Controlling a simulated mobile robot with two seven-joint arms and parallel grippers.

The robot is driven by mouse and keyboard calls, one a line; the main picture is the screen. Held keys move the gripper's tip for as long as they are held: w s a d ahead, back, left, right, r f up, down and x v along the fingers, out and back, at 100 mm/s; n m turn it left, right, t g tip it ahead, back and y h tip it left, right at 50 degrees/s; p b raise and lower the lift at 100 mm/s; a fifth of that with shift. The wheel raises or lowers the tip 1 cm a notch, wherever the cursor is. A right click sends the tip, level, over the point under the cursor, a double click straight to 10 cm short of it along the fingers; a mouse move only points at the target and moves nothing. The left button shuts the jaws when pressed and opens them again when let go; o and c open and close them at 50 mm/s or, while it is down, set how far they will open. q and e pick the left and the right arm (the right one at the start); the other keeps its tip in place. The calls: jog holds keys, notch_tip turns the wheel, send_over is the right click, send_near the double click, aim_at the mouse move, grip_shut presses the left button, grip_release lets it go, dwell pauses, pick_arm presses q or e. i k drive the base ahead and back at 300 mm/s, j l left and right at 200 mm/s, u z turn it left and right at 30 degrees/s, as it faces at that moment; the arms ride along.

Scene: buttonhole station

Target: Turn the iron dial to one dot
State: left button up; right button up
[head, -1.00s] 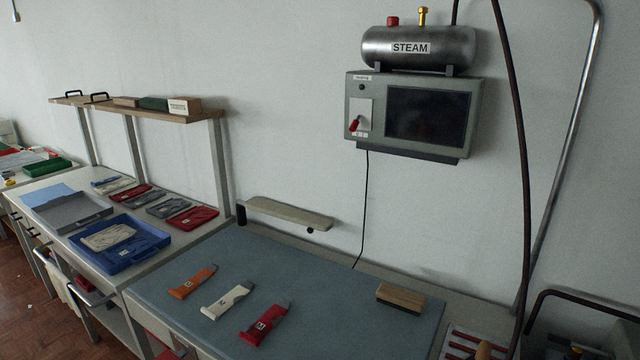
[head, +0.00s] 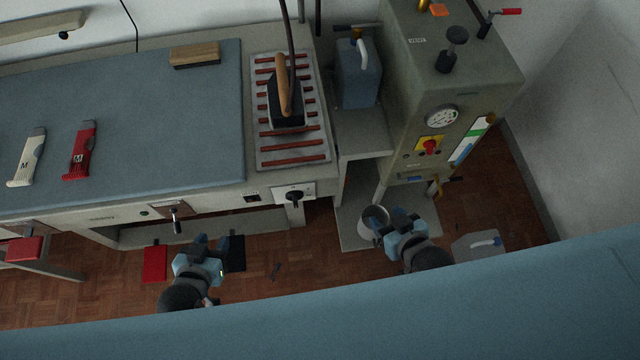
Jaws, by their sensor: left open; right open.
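The iron (head: 286,108), dark with a wooden handle, rests on a metal stand with red bars (head: 292,150) at the table's right end. Below it, on the table's front face, a black dial (head: 294,198) sits on a white plate; its dot marks are too small to read. My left gripper (head: 211,243) is open and empty, below and left of the dial, apart from it. My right gripper (head: 390,220) is open, right of and below the dial, near a grey bucket (head: 371,215).
A blue-grey pressing table (head: 150,110) holds a red strip (head: 80,150), a white strip (head: 27,157) and a wooden block (head: 195,54). A boiler cabinet (head: 400,115) with a gauge and red knob stands right, beside a blue canister (head: 357,75). Pedals lie on the floor.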

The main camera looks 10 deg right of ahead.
aim_at(294, 196)
jog(key=k+j+u, duration=0.1)
jog(key=k+j, duration=0.2)
jog(key=k+j+u, duration=0.1)
jog(key=k+j, duration=0.15)
jog(key=j, duration=0.2)
jog(key=k+j+u, duration=0.1)
jog(key=k+j, duration=0.2)
jog(key=k+j+u, duration=0.1)
jog(key=k+j, duration=0.15)
jog(key=j, duration=0.25)
